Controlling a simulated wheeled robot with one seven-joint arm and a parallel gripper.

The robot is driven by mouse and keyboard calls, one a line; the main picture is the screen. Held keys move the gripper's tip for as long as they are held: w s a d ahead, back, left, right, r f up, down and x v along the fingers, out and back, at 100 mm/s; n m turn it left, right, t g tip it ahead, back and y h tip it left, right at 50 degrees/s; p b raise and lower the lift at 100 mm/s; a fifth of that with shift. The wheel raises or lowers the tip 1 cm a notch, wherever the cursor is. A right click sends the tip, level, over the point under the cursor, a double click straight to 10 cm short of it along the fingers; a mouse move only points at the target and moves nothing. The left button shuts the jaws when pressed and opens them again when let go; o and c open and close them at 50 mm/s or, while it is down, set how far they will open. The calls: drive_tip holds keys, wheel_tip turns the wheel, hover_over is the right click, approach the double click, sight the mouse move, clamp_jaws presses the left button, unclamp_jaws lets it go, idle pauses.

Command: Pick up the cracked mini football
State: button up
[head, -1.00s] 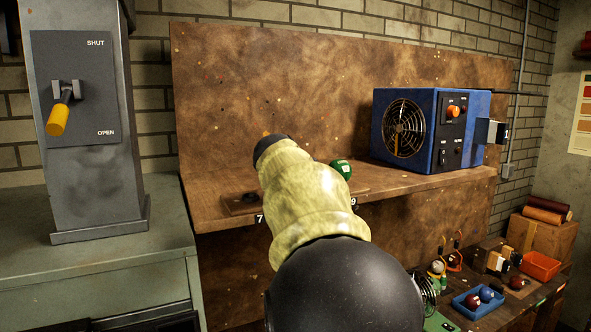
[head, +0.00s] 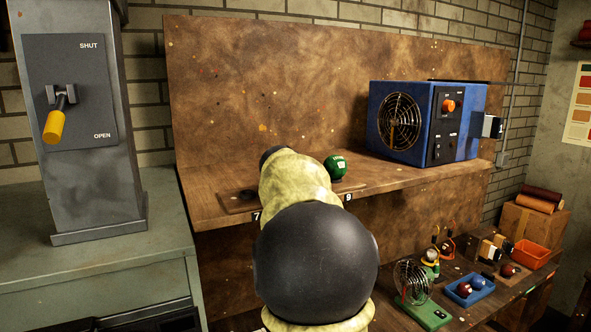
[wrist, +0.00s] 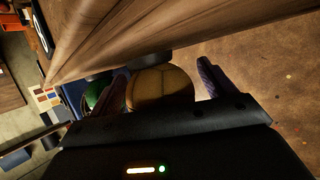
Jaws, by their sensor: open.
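A tan-brown ball (wrist: 158,90) with dark seam lines shows in the wrist view, between the two open fingers of my gripper (wrist: 162,70). I take it for the mini football, but I cannot make out a clear crack. Small gaps show between the ball and the fingers, and its lower part is hidden by my gripper body. In the head view my arm hides the ball and the fingers. A dark round piece (wrist: 151,57) shows just beyond the ball.
A green ball (head: 335,166) sits on the wooden shelf (head: 400,177), right of my arm. A blue fan heater (head: 415,122) stands farther right. A grey lever column (head: 85,130) stands at left. Below right, a bench holds a small fan (head: 412,281) and a blue tray (head: 469,300) of balls.

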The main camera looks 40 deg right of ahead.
drive_tip(key=shift+a, duration=0.2)
drive_tip(key=shift+s, duration=0.1)
drive_tip(key=shift+d, duration=0.15)
drive_tip(key=c, duration=1.1)
wheel_tip(320, 180, up, 10)
drive_tip(key=shift+r+p, duration=0.1)
drive_tip(key=shift+p, duration=0.2)
